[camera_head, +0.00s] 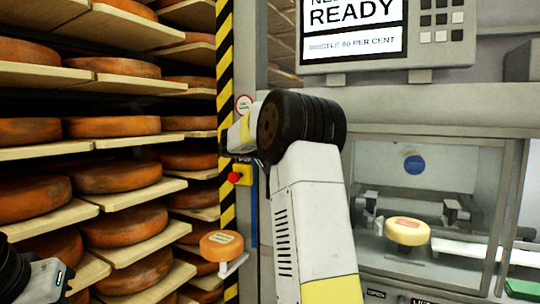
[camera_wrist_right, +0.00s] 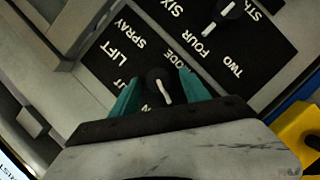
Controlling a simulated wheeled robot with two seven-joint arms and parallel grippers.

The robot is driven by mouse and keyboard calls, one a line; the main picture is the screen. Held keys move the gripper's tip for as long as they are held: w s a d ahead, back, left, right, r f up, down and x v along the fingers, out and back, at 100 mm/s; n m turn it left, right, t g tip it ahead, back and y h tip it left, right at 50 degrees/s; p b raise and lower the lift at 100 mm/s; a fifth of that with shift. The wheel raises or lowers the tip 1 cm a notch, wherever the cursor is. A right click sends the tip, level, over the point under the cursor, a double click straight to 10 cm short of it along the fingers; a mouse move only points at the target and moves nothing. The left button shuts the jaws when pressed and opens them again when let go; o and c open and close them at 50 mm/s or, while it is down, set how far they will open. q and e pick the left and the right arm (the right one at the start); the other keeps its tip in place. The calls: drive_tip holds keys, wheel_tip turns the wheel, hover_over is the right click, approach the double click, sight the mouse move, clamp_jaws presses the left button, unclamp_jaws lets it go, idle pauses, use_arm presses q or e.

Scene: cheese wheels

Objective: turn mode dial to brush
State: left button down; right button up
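In the right wrist view the dark mode dial (camera_wrist_right: 157,86) with a white pointer line sits on a black panel (camera_wrist_right: 110,75). The lettering appears upside down; LIFT and SPRAY are readable, other words are partly covered, and I see no BRUSH label. The pointer line runs toward my gripper body. My right gripper (camera_wrist_right: 160,92) has its teal fingers on either side of the dial, with small gaps seeming to show, so it looks open around it. In the head view my right arm hides this gripper and the dial. At lower left only part of my left arm shows, without fingers.
A second dial (camera_wrist_right: 228,9) with number words is beside the mode dial. A red button on a yellow box (camera_head: 240,174) is near my right wrist. Shelves of cheese wheels (camera_head: 113,177) stand left; a display reading READY (camera_head: 355,20) is above right. One cheese (camera_head: 407,231) is in the machine.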

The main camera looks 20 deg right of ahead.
drive_tip(key=v, duration=0.7)
drive_tip(key=shift+a, duration=0.4)
drive_tip(key=shift+s, duration=0.1)
